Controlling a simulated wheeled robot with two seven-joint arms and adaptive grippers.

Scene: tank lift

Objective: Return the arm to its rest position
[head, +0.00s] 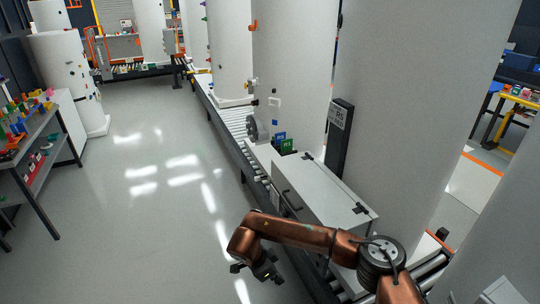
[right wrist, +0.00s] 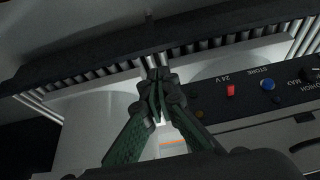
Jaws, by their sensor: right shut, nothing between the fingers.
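My right arm, copper-coloured, reaches in from the lower right of the head view, bent at a black joint. My right gripper (head: 262,272) hangs at its far end, over the floor just left of the conveyor's edge. In the right wrist view its green-sided fingers (right wrist: 157,82) meet at the tips with nothing between them. My left gripper is not in view.
A grey-white box (head: 325,196) with black latches stands beside the forearm. A roller conveyor (head: 231,124) carries tall white tanks (head: 292,70). A control panel (right wrist: 250,95) with red and blue buttons shows in the wrist view. The floor (head: 140,215) at left is clear; a shelf (head: 45,125) stands beyond.

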